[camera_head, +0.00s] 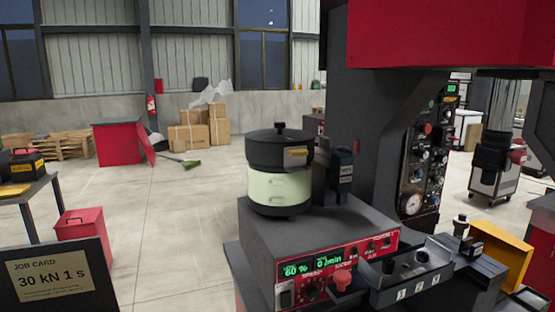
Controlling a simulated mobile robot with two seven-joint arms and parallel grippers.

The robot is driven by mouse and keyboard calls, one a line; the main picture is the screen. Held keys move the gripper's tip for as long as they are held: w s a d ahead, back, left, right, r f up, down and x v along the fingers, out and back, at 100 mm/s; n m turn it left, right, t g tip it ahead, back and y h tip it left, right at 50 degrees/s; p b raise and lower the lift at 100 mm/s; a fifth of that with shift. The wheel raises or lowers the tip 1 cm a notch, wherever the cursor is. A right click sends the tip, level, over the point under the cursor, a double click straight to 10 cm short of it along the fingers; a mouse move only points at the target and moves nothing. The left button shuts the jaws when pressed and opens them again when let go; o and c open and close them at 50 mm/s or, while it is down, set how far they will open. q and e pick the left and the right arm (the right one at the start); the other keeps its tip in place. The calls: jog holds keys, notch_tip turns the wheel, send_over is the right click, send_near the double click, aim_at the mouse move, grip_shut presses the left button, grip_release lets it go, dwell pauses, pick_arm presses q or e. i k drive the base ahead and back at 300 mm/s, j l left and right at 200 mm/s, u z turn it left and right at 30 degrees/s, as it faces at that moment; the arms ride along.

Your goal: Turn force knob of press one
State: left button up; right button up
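A dark press (375,130) with a red upper body (450,35) stands at the right. Its side panel (428,150) carries several small knobs and buttons, a round white gauge (411,204) near the bottom and a small green display (451,88) at the top. The labels are too small to read, so I cannot tell which knob sets the force. A job card (48,279) at the lower left reads "30 kN 1 s". Neither of my grippers shows in this view.
A bowl feeder (279,185) stands on a grey box (300,243) with a red control front, left of the press. A small tray (405,275) and a yellow bin (500,255) sit in front of the press. The floor to the left is largely open.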

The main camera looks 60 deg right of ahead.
aim_at(442, 158)
jog(key=z, duration=2.9)
jog(key=l+u, duration=0.1)
jog(key=u, duration=0.3)
jog(key=l+u, duration=0.15)
jog(key=u, duration=0.3)
jog(key=l+u, duration=0.1)
jog(key=u, duration=0.3)
jog(key=l+u, duration=0.15)
jog(key=u, duration=0.25)
jog(key=k+l+u, duration=0.1)
jog(key=l+u, duration=0.25)
jog(key=k+l+u, duration=0.2)
jog(key=l+u, duration=0.2)
jog(key=k+l+u, duration=0.45)
jog(key=k+l, duration=0.15)
jog(key=k+l+u, duration=0.1)
jog(key=k+l, duration=0.6)
